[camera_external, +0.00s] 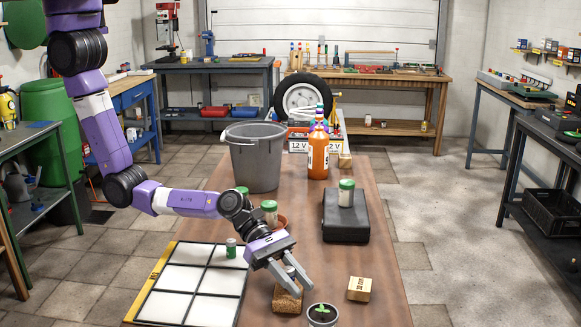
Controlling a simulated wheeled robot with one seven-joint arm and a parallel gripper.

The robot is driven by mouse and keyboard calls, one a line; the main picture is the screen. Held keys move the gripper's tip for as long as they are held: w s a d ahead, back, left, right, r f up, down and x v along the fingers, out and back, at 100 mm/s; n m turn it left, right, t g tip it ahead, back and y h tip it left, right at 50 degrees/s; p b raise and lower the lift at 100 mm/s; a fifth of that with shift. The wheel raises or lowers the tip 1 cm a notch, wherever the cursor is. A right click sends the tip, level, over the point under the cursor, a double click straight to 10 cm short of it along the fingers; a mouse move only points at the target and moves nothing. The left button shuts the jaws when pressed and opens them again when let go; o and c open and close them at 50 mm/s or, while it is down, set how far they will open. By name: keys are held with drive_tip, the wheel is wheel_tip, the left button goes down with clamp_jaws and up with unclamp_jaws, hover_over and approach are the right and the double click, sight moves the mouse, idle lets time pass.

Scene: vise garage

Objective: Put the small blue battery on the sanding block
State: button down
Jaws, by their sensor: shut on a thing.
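My gripper (303,287) points down and to the right, over the front part of the wooden table. It is shut on a small upright cylinder (290,271), taken to be the battery; the fingers partly cover it and its blue colour is not clear. A brown, grainy block (287,301), which looks like the sanding block, sits directly below the gripper. The cylinder appears right above or on top of this block; I cannot tell whether they touch.
A potted seedling (322,315) and a pale wooden block (359,289) stand close on the right. Behind are a black case (345,226) bearing a jar, a grey bucket (254,160) and an orange bottle (318,158).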

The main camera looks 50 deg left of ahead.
drive_tip(key=c, duration=1.2)
unclamp_jaws()
drive_tip(key=shift+f, duration=0.1)
drive_tip(key=shift+c, duration=0.2)
drive_tip(key=shift+r, duration=0.2)
drive_tip(key=v, duration=1.2)
drive_tip(key=shift+p, duration=0.3)
